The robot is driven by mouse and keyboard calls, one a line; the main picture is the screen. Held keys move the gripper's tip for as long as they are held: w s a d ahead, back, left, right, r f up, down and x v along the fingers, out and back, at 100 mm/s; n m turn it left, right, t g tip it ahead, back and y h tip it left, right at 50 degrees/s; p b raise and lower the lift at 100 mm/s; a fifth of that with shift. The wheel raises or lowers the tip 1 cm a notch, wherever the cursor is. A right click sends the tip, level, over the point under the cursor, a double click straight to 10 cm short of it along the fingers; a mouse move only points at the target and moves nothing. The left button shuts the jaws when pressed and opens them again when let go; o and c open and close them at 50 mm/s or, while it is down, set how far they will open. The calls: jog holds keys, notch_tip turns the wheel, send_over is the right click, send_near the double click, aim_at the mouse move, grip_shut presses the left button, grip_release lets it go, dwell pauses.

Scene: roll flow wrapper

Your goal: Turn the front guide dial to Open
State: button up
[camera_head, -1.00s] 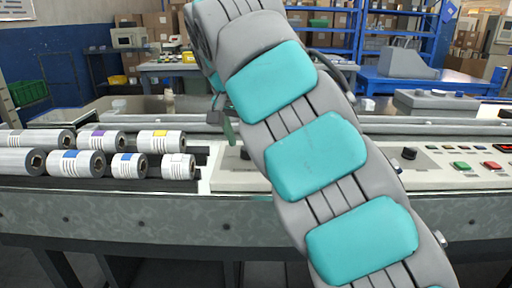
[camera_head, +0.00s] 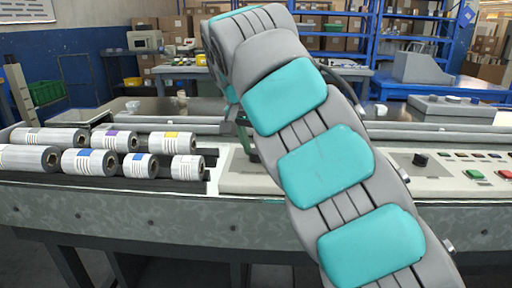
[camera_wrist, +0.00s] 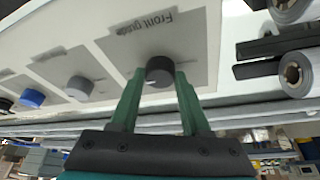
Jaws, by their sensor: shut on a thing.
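The front guide dial (camera_wrist: 159,66) is a dark round knob on a grey label panel in the wrist view. The words "Front guide" stand beyond it. My gripper (camera_wrist: 160,75) has its two green fingers on either side of the dial, shut on it. The dial's pointer and its Open mark cannot be made out. In the head view my arm hides the dial, and only a bit of green finger (camera_head: 245,140) shows beside the arm.
A grey dial (camera_wrist: 79,88) and a blue dial (camera_wrist: 32,98) sit on neighbouring panels. Printed rolls (camera_head: 88,162) lie left of the control panel (camera_head: 235,182) in the head view. A black knob (camera_head: 420,159) and coloured buttons are right of my arm.

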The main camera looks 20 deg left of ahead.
grip_shut()
